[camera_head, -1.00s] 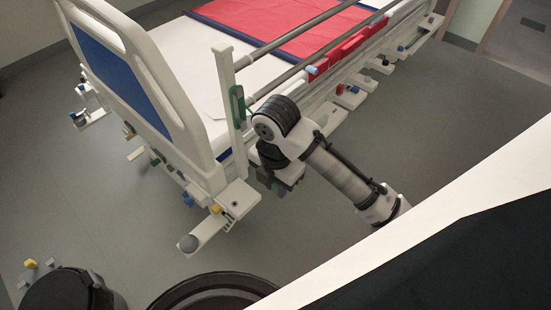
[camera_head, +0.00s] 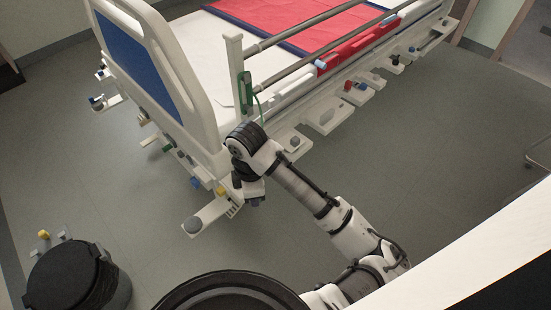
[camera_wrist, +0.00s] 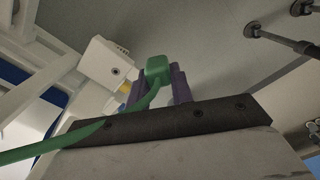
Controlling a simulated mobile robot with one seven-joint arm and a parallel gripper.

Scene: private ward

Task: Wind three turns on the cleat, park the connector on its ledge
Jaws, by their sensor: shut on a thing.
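The green cleat (camera_head: 246,92) is on the white upright post at the near corner of the bed. In the head view, my gripper (camera_head: 252,194) is low beside the bed's corner, and the connector is hidden. I cannot tell which ledge is the connector's.
White ledges line the bed frame, one with a grey knob (camera_head: 192,224) and a yellow knob (camera_head: 221,190). A white block (camera_wrist: 107,66) with a dark hole is close left of my gripper. A black bin (camera_head: 75,278) stands lower left.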

